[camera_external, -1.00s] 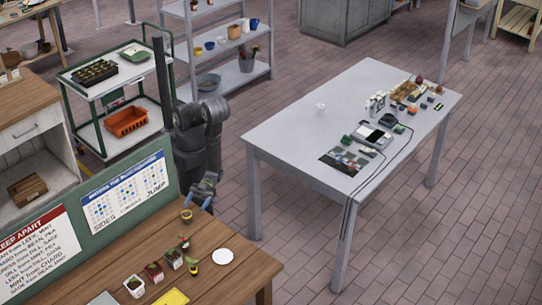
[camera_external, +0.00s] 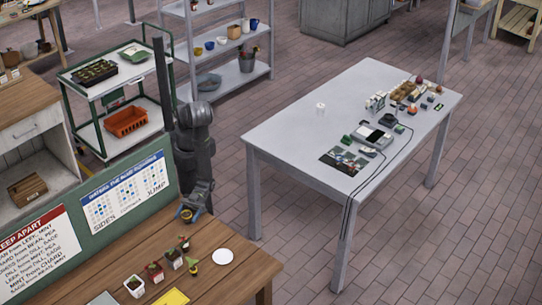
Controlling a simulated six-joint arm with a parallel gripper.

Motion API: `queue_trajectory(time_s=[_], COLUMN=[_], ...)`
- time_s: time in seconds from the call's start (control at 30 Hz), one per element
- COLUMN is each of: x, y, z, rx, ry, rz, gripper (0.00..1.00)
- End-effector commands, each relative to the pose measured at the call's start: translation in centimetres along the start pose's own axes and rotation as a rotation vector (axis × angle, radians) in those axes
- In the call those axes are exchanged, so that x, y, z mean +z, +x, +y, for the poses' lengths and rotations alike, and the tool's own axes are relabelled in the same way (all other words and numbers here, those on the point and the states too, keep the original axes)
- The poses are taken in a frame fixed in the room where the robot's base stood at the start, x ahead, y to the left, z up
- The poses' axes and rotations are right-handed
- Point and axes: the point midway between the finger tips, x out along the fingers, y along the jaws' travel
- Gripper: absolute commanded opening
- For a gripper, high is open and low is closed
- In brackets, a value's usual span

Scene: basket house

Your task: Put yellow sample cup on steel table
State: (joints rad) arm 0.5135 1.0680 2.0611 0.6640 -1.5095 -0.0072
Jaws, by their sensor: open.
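The yellow sample cup (camera_external: 187,217) stands near the back edge of the wooden bench and is mostly hidden by my gripper. Only a little yellow shows beneath the fingers. My gripper (camera_external: 188,212) is open and pointed down right at the cup; I cannot tell whether the fingers touch it. The steel table (camera_external: 290,135) is the large grey table to the right, apart from the bench.
Several small potted plants (camera_external: 174,258) and a white disc (camera_external: 222,256) are on the bench. A green board (camera_external: 100,237) stands along its left. The steel table holds electronics and cables (camera_external: 375,137) toward its right; its left part is mostly clear, with a small white item (camera_external: 320,107).

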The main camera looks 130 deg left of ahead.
Motion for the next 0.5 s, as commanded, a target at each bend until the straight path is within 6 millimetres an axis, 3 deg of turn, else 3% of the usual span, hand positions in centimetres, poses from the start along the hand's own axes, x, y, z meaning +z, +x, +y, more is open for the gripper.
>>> queue_trajectory(time_s=[0.03, 0.27, 0.5], x=[0.0, 0.0, -0.01], y=[-0.01, -0.03, -0.03], z=[0.0, 0.0, 0.0], rx=[0.0, 0.0, 0.0], ry=[0.0, 0.0, 0.001], rz=[0.0, 0.0, 0.0], gripper=[0.65, 0.2, 0.14])
